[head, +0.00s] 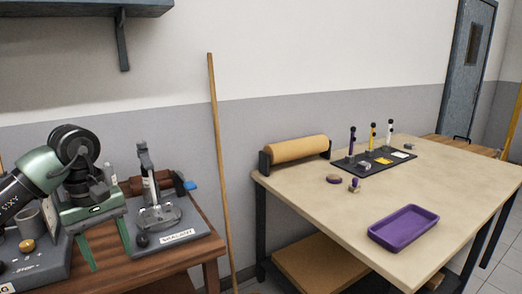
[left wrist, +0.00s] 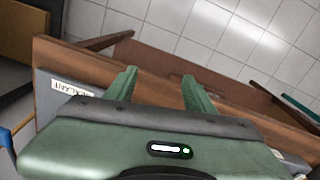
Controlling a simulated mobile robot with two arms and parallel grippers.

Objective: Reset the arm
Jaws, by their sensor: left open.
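My left arm comes in from the left in the head view, with a green and dark grey wrist. My left gripper (head: 108,262) points down over the brown wooden bench (head: 183,277), beside the grey station labelled SEALANT (head: 178,237). In the left wrist view its two green fingers (left wrist: 159,76) stand apart with nothing between them. The wooden bench edge and tiled floor lie beyond the fingers there. Whether the fingers touch the bench cannot be told. My right gripper is in neither view.
A beige table (head: 310,202) on the right carries a purple tray (head: 404,227), a dark mat (head: 352,168) with upright tools, and a brown paper roll (head: 297,150). A wooden pole (head: 219,165) leans on the wall between bench and table. A shelf (head: 75,8) hangs upper left.

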